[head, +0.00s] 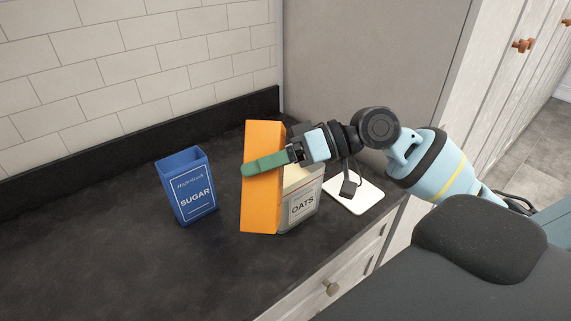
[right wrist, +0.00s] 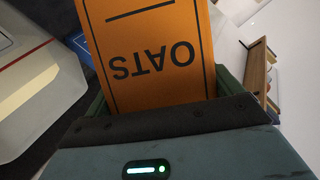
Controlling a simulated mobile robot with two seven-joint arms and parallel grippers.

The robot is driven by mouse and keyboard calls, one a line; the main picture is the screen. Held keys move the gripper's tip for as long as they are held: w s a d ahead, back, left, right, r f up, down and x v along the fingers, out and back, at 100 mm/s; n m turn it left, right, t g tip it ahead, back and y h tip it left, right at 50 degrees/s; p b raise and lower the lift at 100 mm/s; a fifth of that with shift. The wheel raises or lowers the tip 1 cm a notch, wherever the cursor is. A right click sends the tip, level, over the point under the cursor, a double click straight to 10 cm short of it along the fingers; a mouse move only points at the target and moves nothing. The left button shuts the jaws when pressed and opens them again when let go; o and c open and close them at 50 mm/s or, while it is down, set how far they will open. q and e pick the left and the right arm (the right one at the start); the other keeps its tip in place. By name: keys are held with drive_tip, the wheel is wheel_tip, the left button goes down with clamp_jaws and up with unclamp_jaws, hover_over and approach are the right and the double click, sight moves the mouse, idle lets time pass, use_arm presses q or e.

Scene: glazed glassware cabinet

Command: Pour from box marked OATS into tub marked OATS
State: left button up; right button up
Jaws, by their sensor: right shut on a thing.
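The orange box (head: 261,205) is held upright by my right gripper (head: 264,164), whose green fingers close across its upper part. In the right wrist view the box (right wrist: 150,30) shows the word OATS upside down. In the head view the grey tub marked OATS (head: 302,207) stands on the counter just right of the box, which hides its left part. I cannot tell whether box and tub touch, or whether the box's base rests on the counter. My left gripper is not in view.
A blue open-topped box marked SUGAR (head: 191,190) stands left of the orange box on the dark counter (head: 110,245). A white flat board (head: 357,195) lies right of the tub. A tiled wall is behind. The counter's left and front left are clear.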

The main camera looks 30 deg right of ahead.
drive_tip(key=shift+f, duration=0.1)
drive_tip(key=shift+r, duration=0.25)
drive_tip(key=shift+f, duration=0.15)
drive_tip(key=shift+m, duration=0.3)
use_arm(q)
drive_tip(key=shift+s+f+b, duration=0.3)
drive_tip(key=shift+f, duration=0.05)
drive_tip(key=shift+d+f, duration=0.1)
use_arm(e)
drive_tip(key=shift+m+g+y, duration=0.3)
drive_tip(key=shift+m+y, duration=0.1)
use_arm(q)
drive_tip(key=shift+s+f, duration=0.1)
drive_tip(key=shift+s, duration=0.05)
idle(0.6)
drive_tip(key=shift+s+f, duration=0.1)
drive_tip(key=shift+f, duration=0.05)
use_arm(e)
drive_tip(key=shift+f+m, duration=0.1)
drive_tip(key=shift+m, duration=0.3)
idle(0.5)
use_arm(q)
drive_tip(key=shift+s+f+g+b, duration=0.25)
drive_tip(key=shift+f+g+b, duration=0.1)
drive_tip(key=shift+b, duration=0.2)
use_arm(e)
drive_tip(key=shift+f+m+y, duration=0.1)
drive_tip(key=shift+m+y, duration=0.5)
drive_tip(key=shift+m, duration=0.1)
idle(2.0)
